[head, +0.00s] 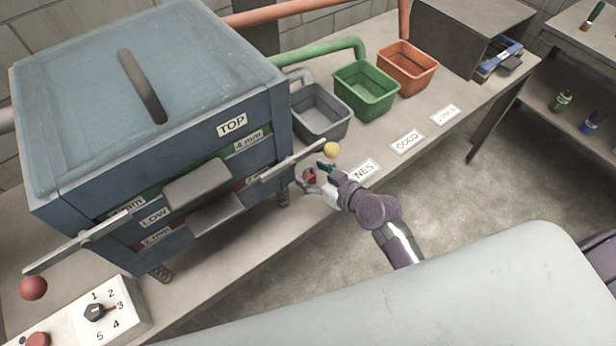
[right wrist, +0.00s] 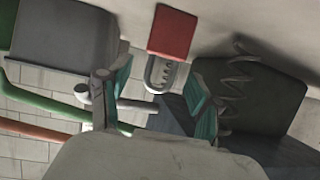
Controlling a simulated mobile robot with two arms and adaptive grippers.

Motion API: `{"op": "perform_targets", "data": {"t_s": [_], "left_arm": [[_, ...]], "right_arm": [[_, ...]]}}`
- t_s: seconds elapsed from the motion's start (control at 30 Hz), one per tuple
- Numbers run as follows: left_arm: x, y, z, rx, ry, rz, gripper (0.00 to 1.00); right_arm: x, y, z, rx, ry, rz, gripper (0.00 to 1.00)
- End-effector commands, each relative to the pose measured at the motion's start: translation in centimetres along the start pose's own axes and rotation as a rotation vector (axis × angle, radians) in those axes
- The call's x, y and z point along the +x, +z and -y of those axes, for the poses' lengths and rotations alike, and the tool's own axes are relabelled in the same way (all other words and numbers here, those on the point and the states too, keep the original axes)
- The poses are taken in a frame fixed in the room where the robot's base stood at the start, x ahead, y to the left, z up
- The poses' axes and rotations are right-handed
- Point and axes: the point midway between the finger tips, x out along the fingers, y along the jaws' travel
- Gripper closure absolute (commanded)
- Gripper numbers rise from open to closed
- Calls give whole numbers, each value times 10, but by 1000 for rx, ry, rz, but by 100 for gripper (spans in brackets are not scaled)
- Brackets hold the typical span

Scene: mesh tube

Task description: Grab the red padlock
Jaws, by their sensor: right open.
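The red padlock (head: 311,177) is small in the head view, on the bench by the front right corner of the blue box, partly hidden by my right gripper (head: 317,174). In the right wrist view its red body (right wrist: 172,32) with a grey shackle shows ahead of the right gripper (right wrist: 160,88). The teal-padded fingers are apart, one on each side of the shackle in the picture. The gap between them looks empty, and I see no contact with the padlock. My left gripper is not in view.
The blue box (head: 88,165) on springs has levers; one with a yellow knob (head: 332,149) reaches out close above my right gripper. Grey (head: 322,125), green (head: 366,105) and orange (head: 407,82) bins stand behind. A dial panel (head: 125,300) is at lower left. Label cards lie to the right.

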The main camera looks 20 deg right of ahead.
Motion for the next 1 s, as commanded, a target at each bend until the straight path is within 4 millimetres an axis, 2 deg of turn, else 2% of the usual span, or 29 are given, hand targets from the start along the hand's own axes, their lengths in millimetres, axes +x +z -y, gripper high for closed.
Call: {"op": "perform_targets", "data": {"t_s": [0.07,0.47,0.77,1.0], "left_arm": [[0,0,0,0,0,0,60],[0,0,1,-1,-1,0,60],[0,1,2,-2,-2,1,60],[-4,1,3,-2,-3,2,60]], "right_arm": [[0,0,0,0,0,0,36],[-1,0,0,0,0,0,100],[-1,-2,0,-1,0,-2,100],[-10,-24,0,-3,0,-4,100]]}}
